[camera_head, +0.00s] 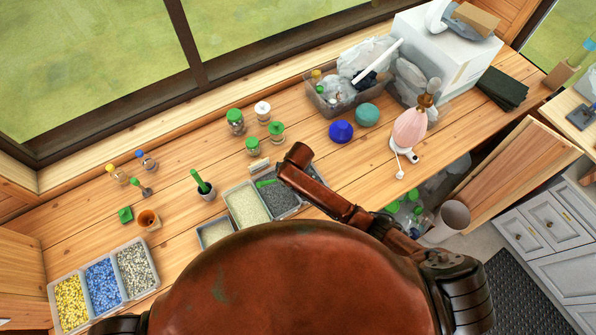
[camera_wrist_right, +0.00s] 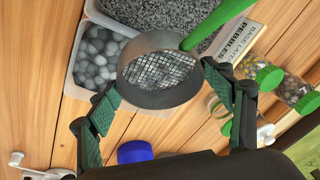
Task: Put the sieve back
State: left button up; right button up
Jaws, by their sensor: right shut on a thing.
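The sieve (camera_wrist_right: 158,70), a round grey rim with metal mesh and a green handle (camera_wrist_right: 218,22), is in the right wrist view. My right gripper (camera_wrist_right: 160,82) is shut on the sieve's rim, one finger on each side. The sieve is in front of a tray of grey pebbles (camera_wrist_right: 92,48) and a tray of dark gravel (camera_wrist_right: 172,12); its height above them is hard to tell. In the head view my right arm hides the gripper and most of the sieve; a bit of green shows beside the dark gravel tray (camera_head: 289,213). My left gripper is out of view.
A tray of pale grains (camera_head: 230,192), jars with green lids (camera_head: 235,116), a blue ball-like lidded item (camera_head: 341,131), a grey bin (camera_head: 318,101) and a pink lamp-like item (camera_head: 408,128) stand around. Trays of coloured pebbles (camera_head: 122,294) sit front left.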

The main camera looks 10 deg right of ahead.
jog(key=shift+w+r+h, duration=0.2)
jog(key=shift+r+h, duration=0.3)
jog(key=shift+r, duration=0.7)
jog(key=shift+d+r, duration=0.1)
jog(key=shift+d, duration=0.15)
